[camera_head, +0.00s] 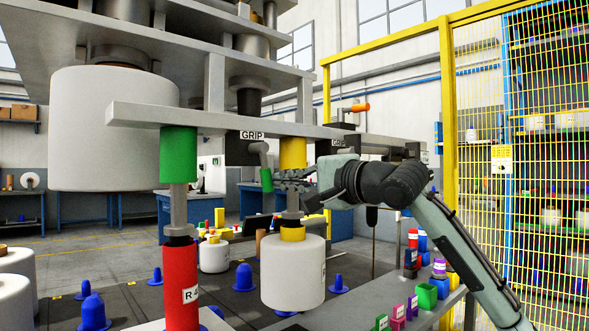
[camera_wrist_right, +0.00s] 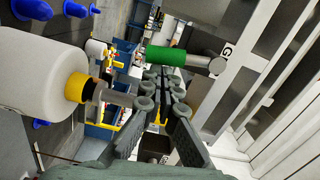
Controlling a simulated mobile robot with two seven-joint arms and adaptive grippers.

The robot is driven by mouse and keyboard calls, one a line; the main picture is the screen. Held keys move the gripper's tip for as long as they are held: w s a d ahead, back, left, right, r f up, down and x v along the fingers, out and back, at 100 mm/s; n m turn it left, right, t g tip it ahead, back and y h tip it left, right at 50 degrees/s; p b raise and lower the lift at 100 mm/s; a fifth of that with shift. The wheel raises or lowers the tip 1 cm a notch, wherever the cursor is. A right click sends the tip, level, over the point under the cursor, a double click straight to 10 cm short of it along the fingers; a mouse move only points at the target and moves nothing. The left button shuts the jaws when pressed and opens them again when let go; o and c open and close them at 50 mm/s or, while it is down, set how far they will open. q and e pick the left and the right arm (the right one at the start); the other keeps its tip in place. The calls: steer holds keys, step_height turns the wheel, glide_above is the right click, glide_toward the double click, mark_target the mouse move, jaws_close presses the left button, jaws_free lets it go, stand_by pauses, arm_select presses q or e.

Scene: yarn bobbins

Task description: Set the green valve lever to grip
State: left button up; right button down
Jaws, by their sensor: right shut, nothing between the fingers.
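My left gripper is not in view.
A white yarn bobbin (camera_head: 293,272) hangs on a yellow-collared spindle below my right gripper. An orange handle (camera_head: 360,107) is farther back. A yellow mesh fence (camera_head: 540,150) stands at right.

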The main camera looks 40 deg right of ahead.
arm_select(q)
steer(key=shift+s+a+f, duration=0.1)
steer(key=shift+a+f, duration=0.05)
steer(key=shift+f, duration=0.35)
arm_select(e)
steer(key=shift+a+f+m, duration=0.25)
steer(key=shift+a+m, duration=0.3)
steer(key=shift+m, duration=0.35)
steer(key=s+d, duration=0.1)
steer(key=s, duration=1.1)
steer(key=shift+d, duration=0.3)
steer(key=shift+w, duration=0.1)
